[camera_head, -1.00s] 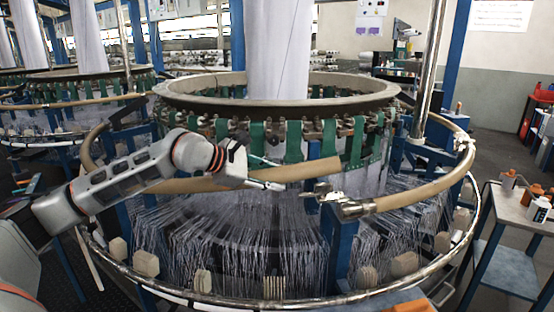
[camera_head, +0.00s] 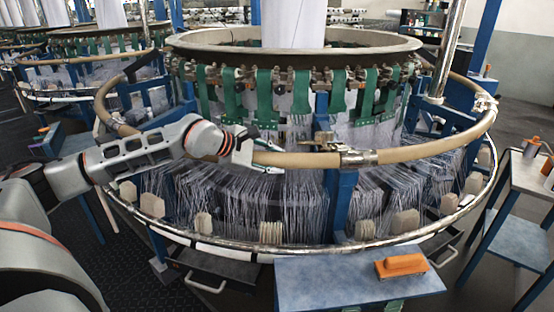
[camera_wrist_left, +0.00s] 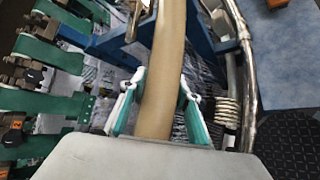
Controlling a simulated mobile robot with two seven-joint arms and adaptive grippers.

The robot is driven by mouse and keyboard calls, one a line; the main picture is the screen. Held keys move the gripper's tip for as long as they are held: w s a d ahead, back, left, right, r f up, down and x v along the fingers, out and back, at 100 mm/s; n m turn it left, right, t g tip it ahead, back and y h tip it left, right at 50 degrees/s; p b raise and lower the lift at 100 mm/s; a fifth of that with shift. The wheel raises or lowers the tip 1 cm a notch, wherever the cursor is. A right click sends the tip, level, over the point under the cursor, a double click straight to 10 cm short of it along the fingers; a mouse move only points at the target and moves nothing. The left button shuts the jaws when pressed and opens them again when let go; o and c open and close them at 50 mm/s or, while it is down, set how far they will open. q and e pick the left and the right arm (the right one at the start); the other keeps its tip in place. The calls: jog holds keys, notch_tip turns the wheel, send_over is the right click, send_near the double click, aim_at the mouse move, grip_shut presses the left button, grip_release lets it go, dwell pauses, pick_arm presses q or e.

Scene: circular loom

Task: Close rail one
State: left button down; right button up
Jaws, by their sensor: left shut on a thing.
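The rail (camera_head: 300,160) is a tan curved tube running around the front of the circular loom. Its front section reaches the metal clamp joint (camera_head: 358,157), and I see no gap there in the head view. My left gripper (camera_head: 266,157) is around this section, left of the joint. In the left wrist view the gripper's teal and white fingers (camera_wrist_left: 158,108) stand on both sides of the rail (camera_wrist_left: 160,75), shut on it. A small metal latch piece (camera_head: 326,141) sits above the rail beside the joint. My right gripper is not in view.
A blue-grey table (camera_head: 330,278) with an orange block (camera_head: 401,265) stands in front of the loom. A side cart (camera_head: 528,172) with bottles is at the right. Fine white threads (camera_head: 240,200) hang below the rail. A blue post (camera_head: 340,200) stands under the joint.

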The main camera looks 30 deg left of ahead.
pick_arm(q)
jog(key=shift+s+d+f, duration=0.1)
jog(key=shift+s+f, duration=0.1)
jog(key=shift+f, duration=0.6)
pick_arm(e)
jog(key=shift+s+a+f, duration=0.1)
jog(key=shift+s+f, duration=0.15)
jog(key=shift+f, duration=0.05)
pick_arm(q)
jog(key=c, duration=1.7)
grip_release()
jog(key=shift+g, duration=0.3)
jog(key=shift+o, duration=1.2)
jog(key=shift+w, duration=0.15)
jog(key=shift+r, duration=0.1)
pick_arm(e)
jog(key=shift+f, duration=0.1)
pick_arm(q)
jog(key=shift+r, duration=0.1)
jog(key=shift+s+a+r, duration=0.3)
jog(key=shift+s+r, duration=0.05)
jog(key=shift+r, duration=0.05)
jog(key=v, duration=1.1)
jog(key=shift+s+f, duration=0.15)
jog(key=shift+f, duration=0.1)
jog(key=shift+d, duration=0.1)
